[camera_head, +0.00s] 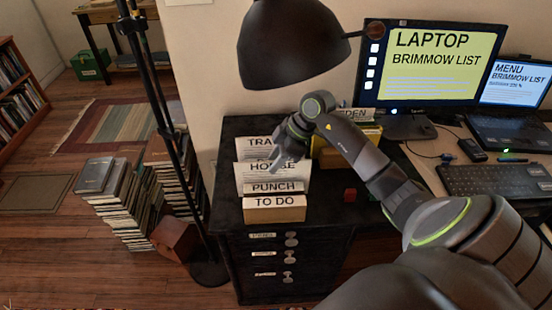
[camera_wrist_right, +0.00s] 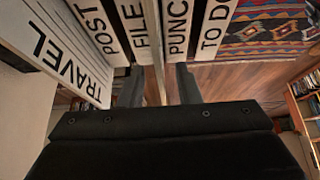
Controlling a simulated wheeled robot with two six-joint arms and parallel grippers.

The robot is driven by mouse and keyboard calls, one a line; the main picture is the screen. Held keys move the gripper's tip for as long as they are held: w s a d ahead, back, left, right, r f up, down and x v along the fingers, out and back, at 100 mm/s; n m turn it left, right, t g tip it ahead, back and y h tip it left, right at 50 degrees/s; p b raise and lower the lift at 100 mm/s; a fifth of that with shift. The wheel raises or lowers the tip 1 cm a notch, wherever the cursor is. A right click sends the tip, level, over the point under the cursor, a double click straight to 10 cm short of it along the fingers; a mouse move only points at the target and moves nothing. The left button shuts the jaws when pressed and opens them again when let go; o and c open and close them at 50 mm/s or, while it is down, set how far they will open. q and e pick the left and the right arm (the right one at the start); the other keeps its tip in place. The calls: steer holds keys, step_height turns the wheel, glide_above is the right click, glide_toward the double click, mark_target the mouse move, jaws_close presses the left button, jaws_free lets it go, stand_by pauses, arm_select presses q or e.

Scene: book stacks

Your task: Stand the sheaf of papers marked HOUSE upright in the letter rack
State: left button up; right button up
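The HOUSE sheaf (camera_head: 275,174) stands roughly upright in the letter rack (camera_head: 274,214), behind the PUNCH label and in front of the TRAVEL sheet (camera_head: 257,146). In the right wrist view, a thin pale edge, apparently the HOUSE sheaf (camera_wrist_right: 154,65), runs between the FILE and PUNCH labels. My right gripper (camera_wrist_right: 159,85) is at its top, with a finger on each side and a visible gap to each finger, so it looks open. In the head view the right gripper (camera_head: 286,164) partly covers the HOUSE lettering. My left gripper is out of view.
The rack sits on a black drawer cabinet (camera_head: 290,238). A lamp (camera_head: 293,40) hangs above it. A small red block (camera_head: 350,194) lies right of the rack, and a yellow holder (camera_head: 335,152) stands behind. Monitor, keyboard and laptop fill the right. Book stacks (camera_head: 120,205) stand on the floor left.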

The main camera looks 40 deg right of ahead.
steer(key=b+v, duration=0.1)
steer(key=v, duration=1.6)
steer(key=shift+r+b, duration=0.2)
steer(key=shift+b, duration=0.1)
steer(key=shift+s, duration=0.15)
